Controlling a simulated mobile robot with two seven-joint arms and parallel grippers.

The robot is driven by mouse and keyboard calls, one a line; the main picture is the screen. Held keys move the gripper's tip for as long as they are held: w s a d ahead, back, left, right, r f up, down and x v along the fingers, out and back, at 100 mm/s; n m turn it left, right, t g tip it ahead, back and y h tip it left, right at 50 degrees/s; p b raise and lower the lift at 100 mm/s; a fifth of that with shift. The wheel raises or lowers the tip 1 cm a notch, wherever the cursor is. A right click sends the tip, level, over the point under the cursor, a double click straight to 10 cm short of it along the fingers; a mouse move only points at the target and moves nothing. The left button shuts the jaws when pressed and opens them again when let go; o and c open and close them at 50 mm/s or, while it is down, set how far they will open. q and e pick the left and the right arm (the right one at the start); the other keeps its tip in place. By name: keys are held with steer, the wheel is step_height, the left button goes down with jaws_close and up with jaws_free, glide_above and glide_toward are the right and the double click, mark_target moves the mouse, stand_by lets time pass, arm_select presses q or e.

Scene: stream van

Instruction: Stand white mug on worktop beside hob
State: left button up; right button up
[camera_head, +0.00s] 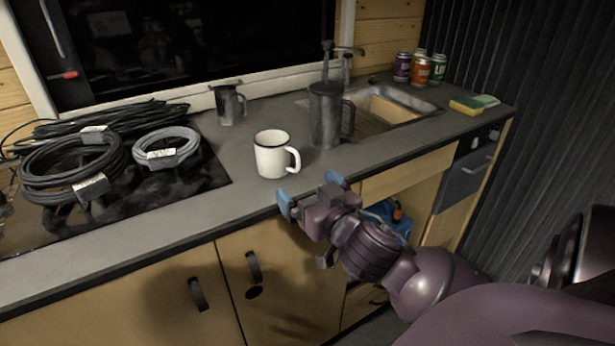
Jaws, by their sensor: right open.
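The white mug (271,155) stands upright on the grey worktop (222,200), just right of the black hob (150,195). It has a dark rim, and its handle points right. My right gripper (309,190) is at the worktop's front edge, in front of and slightly right of the mug. Its blue-tipped fingers are spread apart with nothing between them, and it is apart from the mug. My left gripper is out of view.
Coiled black cables (68,165) and a grey coil (166,148) lie on the hob. A metal jug (228,104) stands behind the mug. A tall metal pitcher (325,118) stands to its right, before the sink (395,105). Cans (421,70) and sponges (468,105) sit farther right.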

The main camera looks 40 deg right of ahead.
steer(key=s+a+f+n+g+y, duration=0.1)
steer(key=s+a+f+g, duration=0.1)
steer(key=s+f, duration=0.4)
steer(key=s+a+f+n+g+y, duration=0.1)
steer(key=s+a+f+g, duration=0.2)
steer(key=f, duration=1)
steer(key=s+a+f+n+g+y, duration=0.2)
steer(key=s+a+f, duration=0.1)
steer(key=s+f, duration=0.6)
steer(key=shift+s+f, duration=0.3)
steer(key=shift+f, duration=0.45)
steer(key=shift+a+r, duration=0.1)
